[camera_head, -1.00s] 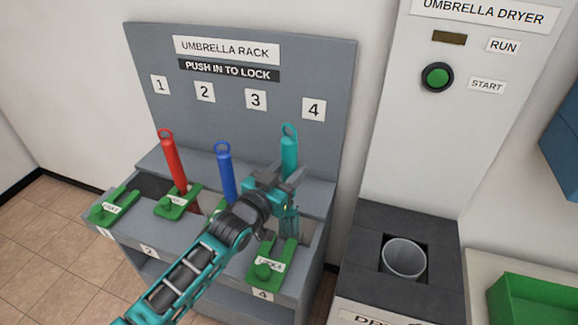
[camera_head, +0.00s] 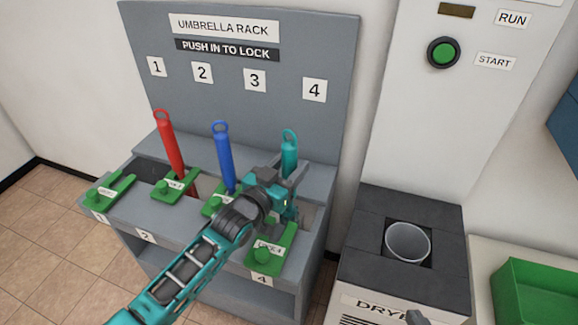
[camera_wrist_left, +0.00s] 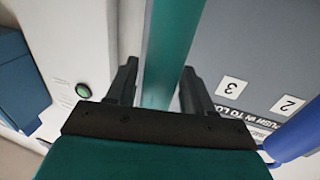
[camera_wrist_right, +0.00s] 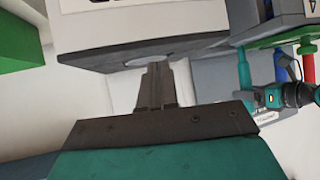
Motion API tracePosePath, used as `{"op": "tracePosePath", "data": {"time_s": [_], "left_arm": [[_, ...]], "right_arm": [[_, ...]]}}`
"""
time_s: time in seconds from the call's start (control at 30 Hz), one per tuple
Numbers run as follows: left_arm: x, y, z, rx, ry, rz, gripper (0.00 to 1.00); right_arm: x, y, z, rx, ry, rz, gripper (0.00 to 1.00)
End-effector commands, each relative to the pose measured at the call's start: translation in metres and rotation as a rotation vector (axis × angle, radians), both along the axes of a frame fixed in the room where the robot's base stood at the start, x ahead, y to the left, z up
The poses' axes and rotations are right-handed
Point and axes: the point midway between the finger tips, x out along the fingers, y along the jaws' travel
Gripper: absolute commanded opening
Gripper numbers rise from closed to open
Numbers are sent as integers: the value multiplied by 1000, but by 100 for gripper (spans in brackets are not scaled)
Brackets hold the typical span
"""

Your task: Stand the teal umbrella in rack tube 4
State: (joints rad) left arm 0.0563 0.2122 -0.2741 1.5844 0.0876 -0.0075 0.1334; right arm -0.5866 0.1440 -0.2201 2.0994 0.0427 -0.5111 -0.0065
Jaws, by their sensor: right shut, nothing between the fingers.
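The teal umbrella (camera_head: 289,155) is upright above tube 4, its ring handle on top. Its lower part is hidden behind my left gripper and the rack front, so its depth in the tube cannot be told. It also shows in the left wrist view (camera_wrist_left: 172,50), between the fingers of my left gripper (camera_wrist_left: 160,75), which is shut on its shaft. The green latch of tube 4 (camera_head: 272,250) lies just in front. My right gripper (camera_wrist_right: 160,88) is shut and empty; only a dark tip shows low in the head view (camera_head: 418,318).
A red umbrella (camera_head: 170,145) stands in tube 2 and a blue one (camera_head: 223,160) in tube 3. Tube 1 looks empty. The umbrella dryer (camera_head: 350,225) with its round opening (camera_head: 408,242) stands right of the rack. A green bin (camera_head: 535,300) is further right.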

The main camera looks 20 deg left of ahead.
Motion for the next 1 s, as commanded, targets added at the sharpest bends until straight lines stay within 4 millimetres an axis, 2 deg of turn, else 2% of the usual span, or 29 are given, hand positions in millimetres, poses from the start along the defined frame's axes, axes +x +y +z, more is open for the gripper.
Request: {"op": "tracePosePath", "data": {"time_s": [0.03, 0.2, 0.4, 0.53, 0.67, 1.0], "left_arm": [[0, 0, 0, 0, 0, 0, 57], [0, 0, -1, 1, 2, 0, 71], [-1, 0, -3, 2, 7, 0, 71], [0, 0, 6, 1, 3, 0, 71], [0, 0, 29, 1, 1, 0, 71], [0, 0, 114, 0, -2, 0, 71]], "right_arm": [[0, 0, 0, 0, 0, 0, 0], [0, 0, -2, -1, 2, 1, 0], [0, 0, -2, -2, 3, 1, 0], [-1, 0, 1, -2, 2, 1, 0], [0, -1, 9, -5, -2, 0, 0], [-3, -6, 32, -19, 0, 0, 0]]}}
